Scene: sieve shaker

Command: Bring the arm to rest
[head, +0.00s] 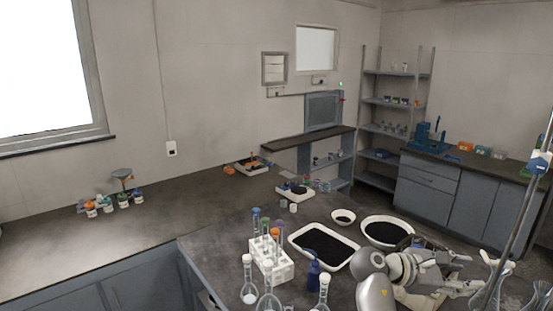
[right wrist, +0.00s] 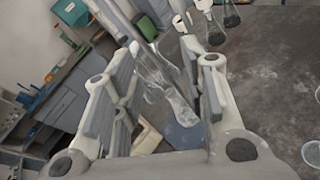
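My right gripper (head: 472,273) reaches in from the bottom right of the head view, low over the front of the dark bench. In the right wrist view its two fingers (right wrist: 160,105) stand well apart. Clear glassware (right wrist: 168,80) shows in the gap between them, apparently beyond the fingers; I see no firm contact. My right arm (head: 375,292) comes up at the bottom, beside a white tray of black granules (head: 297,241). My left gripper is not in view.
A white rack (head: 284,271) with capped tubes and several flasks (head: 249,292) stand left of my arm. A round bowl of black granules (head: 362,232) lies behind the gripper. A tall metal rod (head: 519,228) and glassware stand at right. The left bench is mostly clear.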

